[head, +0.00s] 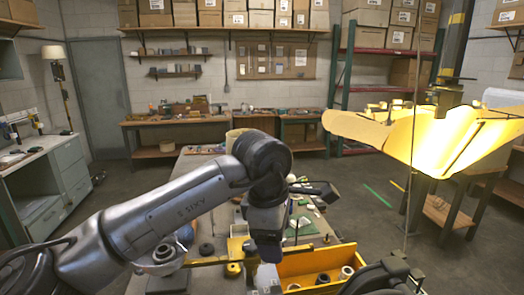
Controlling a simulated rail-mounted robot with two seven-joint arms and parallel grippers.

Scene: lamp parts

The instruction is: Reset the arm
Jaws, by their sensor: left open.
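My left arm comes in from the left and bends down over the workbench (195,165). Its gripper (263,277) points down at the near part of the bench, just left of a yellow bin (300,264). The left jaws are open, and I see nothing held between them; the fingertips are small and partly cut off by the lower edge. A dark jointed part at the bottom right looks like my right arm, but no right gripper fingers show.
The yellow bin holds a few cylindrical parts. Small tools and parts lie on the bench around the left gripper. A large glowing yellow shade-like piece (430,138) fills the upper right. A grey cabinet (68,168) stands at the left.

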